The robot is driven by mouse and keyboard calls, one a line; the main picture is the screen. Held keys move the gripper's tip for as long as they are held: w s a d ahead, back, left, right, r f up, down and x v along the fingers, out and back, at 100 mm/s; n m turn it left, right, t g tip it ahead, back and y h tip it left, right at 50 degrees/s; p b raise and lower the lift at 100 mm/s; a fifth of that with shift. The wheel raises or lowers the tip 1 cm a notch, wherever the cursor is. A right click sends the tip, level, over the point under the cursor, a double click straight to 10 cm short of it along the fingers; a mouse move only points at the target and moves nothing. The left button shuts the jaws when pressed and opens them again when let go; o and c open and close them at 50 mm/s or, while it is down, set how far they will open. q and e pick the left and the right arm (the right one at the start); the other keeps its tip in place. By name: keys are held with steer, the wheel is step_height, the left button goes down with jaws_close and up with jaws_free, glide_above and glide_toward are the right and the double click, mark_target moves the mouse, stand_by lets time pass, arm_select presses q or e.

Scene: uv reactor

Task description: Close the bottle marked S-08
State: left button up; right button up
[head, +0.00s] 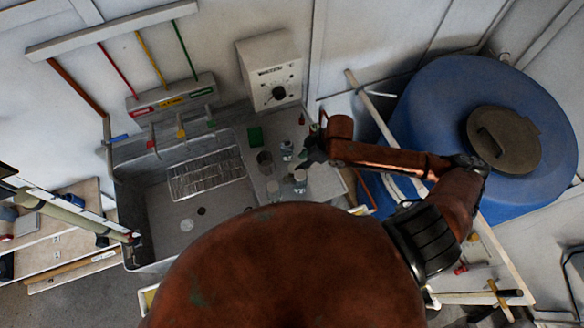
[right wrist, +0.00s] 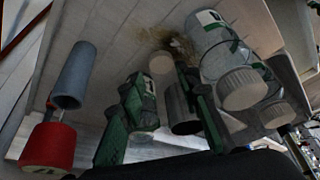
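My right gripper (head: 312,155) is over the counter beside the sink, near small clear bottles. One bottle (head: 287,150) is beside its fingertips; another bottle (head: 300,180) with a pale cap is nearer to me. In the right wrist view its two green fingers (right wrist: 164,85) stand apart. A small pale disc (right wrist: 160,63), perhaps a cap, shows between the tips; contact is unclear. A grey cylinder (right wrist: 182,112) shows beside the right-hand finger. A clear, green-banded bottle (right wrist: 215,45) with a white cap is to the right. I cannot read S-08 anywhere. My left gripper is not in view.
A red-topped object (right wrist: 48,147) and blue-grey cylinder (right wrist: 73,75) stand left in the wrist view. A white dial box (head: 270,70) is behind; a blue tank (head: 430,120) is right.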

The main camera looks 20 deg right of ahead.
mark_target(293, 169)
steer(key=shift+w+a+f, duration=0.1)
steer(key=shift+a+f, duration=0.05)
steer(key=shift+f, duration=0.15)
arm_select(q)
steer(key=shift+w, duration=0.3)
arm_select(e)
steer(key=shift+x, duration=2.6)
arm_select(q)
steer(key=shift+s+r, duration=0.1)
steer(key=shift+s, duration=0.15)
arm_select(e)
steer(key=shift+c, duration=0.3)
steer(key=shift+c, duration=1.2)
